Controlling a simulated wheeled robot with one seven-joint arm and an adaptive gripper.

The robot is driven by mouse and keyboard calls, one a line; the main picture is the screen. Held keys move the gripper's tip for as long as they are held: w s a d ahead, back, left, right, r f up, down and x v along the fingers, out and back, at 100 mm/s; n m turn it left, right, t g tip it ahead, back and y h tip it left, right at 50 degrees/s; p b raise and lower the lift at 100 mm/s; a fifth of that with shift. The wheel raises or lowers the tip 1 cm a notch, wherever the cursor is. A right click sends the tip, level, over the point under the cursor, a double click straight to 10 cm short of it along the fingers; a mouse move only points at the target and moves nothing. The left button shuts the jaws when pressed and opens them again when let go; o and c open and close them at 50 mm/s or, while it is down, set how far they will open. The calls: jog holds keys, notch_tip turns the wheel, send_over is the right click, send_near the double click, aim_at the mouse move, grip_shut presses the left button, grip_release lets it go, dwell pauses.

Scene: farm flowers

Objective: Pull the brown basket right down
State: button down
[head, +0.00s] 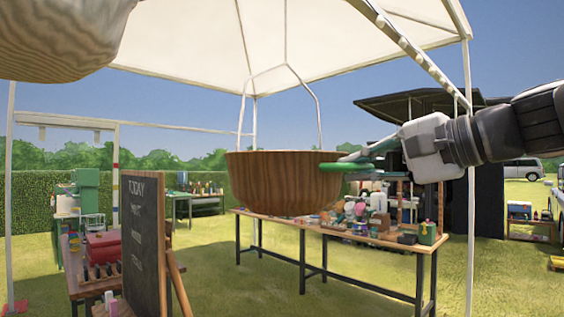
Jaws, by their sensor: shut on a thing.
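The brown basket (283,182) is a round wood-grained bowl in the middle of the head view. It hangs level from thin pale wires that rise from its rim to the canopy frame. My gripper (345,163) comes in from the right and its green-tipped fingers are shut on the basket's right rim. One finger lies at the rim's top and the other in front of its outer side. The inside of the basket is hidden from this low angle.
A long table (335,232) with many small goods stands behind and below the basket. A chalkboard (143,245) stands at the left before a smaller table (85,285). Another brown hanging bowl (62,38) fills the upper left. A canopy pole (470,180) rises at the right.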

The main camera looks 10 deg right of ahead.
notch_tip(320, 180, down, 32)
jog(key=b, duration=2.6)
jog(key=shift+r, duration=0.25)
jog(key=shift+f, duration=0.1)
jog(key=c, duration=1.7)
grip_release()
jog(key=shift+o, duration=0.3)
jog(key=shift+r, duration=0.2)
jog(key=v, duration=1.2)
